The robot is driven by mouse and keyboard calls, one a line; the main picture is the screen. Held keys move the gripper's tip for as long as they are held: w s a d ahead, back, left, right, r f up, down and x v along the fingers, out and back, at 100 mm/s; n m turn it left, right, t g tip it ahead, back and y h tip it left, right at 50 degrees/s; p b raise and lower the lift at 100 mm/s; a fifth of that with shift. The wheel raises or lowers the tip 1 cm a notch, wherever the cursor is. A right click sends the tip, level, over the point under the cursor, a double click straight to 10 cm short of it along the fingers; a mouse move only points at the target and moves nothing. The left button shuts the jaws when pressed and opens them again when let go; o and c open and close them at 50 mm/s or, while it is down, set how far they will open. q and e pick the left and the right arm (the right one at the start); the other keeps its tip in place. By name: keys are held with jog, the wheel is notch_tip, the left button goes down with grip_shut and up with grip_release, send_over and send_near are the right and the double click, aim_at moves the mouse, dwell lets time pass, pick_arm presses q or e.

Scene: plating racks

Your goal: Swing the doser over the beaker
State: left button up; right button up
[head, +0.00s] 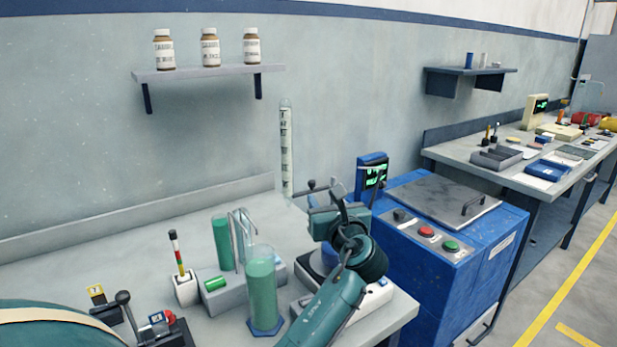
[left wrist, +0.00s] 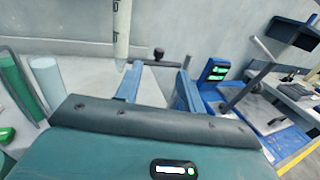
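The doser appears as a clear upright tube with dark scale marks (head: 286,150), standing at the back of the bench. It also shows in the left wrist view (left wrist: 121,30). A short bar with a dark ball knob (head: 311,184) sits to its right. My left gripper (head: 336,196) is open and empty. In the left wrist view the knob (left wrist: 158,54) shows between and just beyond its two blue fingers. A blue round thing (head: 330,256) on a white bench unit, partly behind my gripper, may be the beaker; I cannot tell. My right gripper is not in view.
A tall cylinder of green liquid (head: 262,290) stands close left of my left arm. A blue machine (head: 450,235) with a small screen stands to the right. A wall shelf (head: 205,72) holds brown bottles.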

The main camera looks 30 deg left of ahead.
aim_at(313, 184)
pick_arm(q)
jog(key=x, duration=1.1)
jog(key=shift+w+a+p, duration=0.25)
jog(key=shift+a+p, duration=0.05)
grip_shut()
